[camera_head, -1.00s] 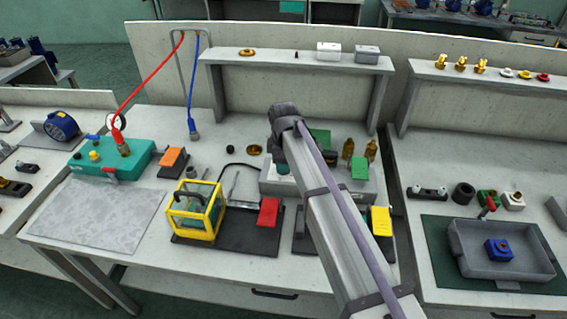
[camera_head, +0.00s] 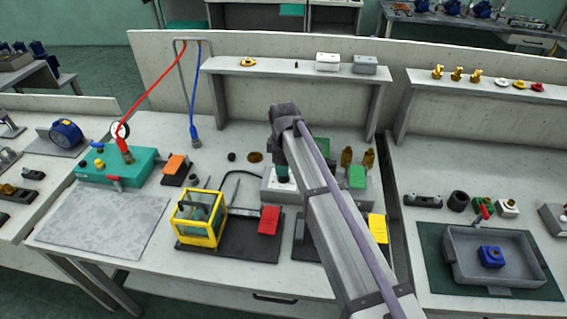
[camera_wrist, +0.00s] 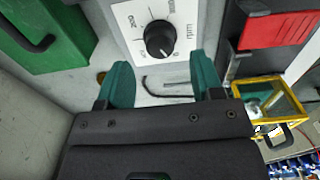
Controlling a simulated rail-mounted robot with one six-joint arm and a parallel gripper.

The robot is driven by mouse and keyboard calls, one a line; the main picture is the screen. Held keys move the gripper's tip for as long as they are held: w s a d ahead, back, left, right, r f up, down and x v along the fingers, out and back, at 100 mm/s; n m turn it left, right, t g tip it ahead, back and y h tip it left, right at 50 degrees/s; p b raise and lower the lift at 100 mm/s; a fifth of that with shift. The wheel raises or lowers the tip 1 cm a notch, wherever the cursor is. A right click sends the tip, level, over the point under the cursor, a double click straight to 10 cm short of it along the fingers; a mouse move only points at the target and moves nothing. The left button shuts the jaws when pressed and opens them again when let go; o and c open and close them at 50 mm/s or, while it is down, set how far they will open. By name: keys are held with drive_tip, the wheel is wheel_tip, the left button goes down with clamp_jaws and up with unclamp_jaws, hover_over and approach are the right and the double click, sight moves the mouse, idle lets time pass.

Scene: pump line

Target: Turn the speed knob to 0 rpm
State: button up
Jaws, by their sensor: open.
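The speed knob (camera_wrist: 160,38) is a round black dial with a light mark on its rim, in the wrist view. It sits on a white scale plate (camera_wrist: 126,14) with printed marks too blurred to read surely. My gripper (camera_wrist: 162,76) is open, its two teal fingers wide apart on either side of the knob's line, with nothing between them. The knob lies beyond the fingertips, apart from them. In the head view my gripper (camera_head: 283,173) is over the grey unit (camera_head: 272,194) on the middle bench, and my arm hides the knob there.
A yellow-framed clear box (camera_head: 200,217) and a red block (camera_head: 269,219) stand left of and in front of the grey unit. A green block (camera_head: 356,176) and brass fittings (camera_head: 347,156) are on its right. A shelf (camera_head: 290,70) runs behind.

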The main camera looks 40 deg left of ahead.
wheel_tip(320, 180, up, 7)
drive_tip(key=p, duration=0.5)
drive_tip(key=shift+f, duration=0.1)
drive_tip(key=s+d+m, duration=0.3)
drive_tip(key=d+m, duration=0.9)
drive_tip(key=d, duration=1.7)
drive_tip(key=s+d+m, duration=0.3)
drive_tip(key=d+m, duration=0.9)
drive_tip(key=d, duration=1.8)
drive_tip(key=shift+s+d, duration=0.15)
